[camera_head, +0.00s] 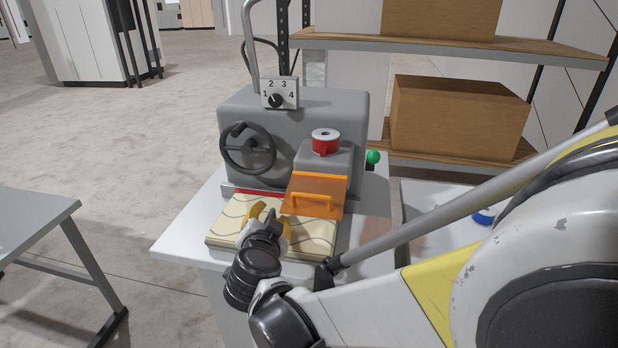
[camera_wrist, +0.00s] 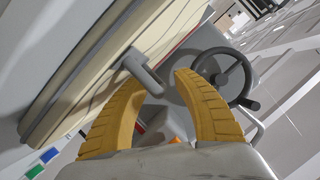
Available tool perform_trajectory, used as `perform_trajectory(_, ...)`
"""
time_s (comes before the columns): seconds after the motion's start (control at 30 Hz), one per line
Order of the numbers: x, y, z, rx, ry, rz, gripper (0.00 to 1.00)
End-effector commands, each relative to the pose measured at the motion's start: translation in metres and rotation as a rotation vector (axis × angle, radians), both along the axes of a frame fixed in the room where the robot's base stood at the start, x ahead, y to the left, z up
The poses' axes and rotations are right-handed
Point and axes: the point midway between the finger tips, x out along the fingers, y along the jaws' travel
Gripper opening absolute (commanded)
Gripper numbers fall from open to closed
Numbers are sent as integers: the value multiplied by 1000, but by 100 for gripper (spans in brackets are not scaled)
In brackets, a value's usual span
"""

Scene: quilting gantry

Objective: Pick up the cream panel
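The cream panel (camera_head: 231,218) is a thick slab with wavy lines on top. It lies flat on the white table in front of the grey machine. In the wrist view its cream surface and layered edge (camera_wrist: 62,97) run diagonally at the left. My gripper (camera_head: 272,218) is over the panel's middle in the head view, hiding part of it. In the wrist view the yellow fingers of my gripper (camera_wrist: 165,82) are apart, with nothing clearly held. The left finger overlaps the panel in the picture; I cannot tell whether it touches. A grey peg-like part (camera_wrist: 143,73) shows near the left fingertip.
The grey machine (camera_head: 233,108) stands behind the panel, with a black handwheel (camera_head: 248,148), a numbered dial (camera_head: 278,98) and a red knob (camera_head: 325,142). An orange guard with a handle (camera_head: 319,190) stands close to the panel's right. Shelving with cardboard boxes (camera_head: 455,118) is behind.

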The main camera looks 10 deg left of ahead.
Motion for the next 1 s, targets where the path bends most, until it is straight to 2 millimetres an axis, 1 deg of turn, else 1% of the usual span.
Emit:
perform_trajectory(0.2, -1, 0, 0, 0, 0, 0, 35)
perform_trajectory(0.27, -1, 0, 0, 0, 0, 0, 16)
perform_trajectory(0.3, 0, 0, 0, 0, 0, 0, 4)
perform_trajectory(0.33, -1, 0, 0, 0, 0, 0, 0)
perform_trajectory(0.8, 0, 0, 1, 1, 0, 0, 0)
perform_trajectory(1.0, 5, -4, 8, 2, 0, -1, 0)
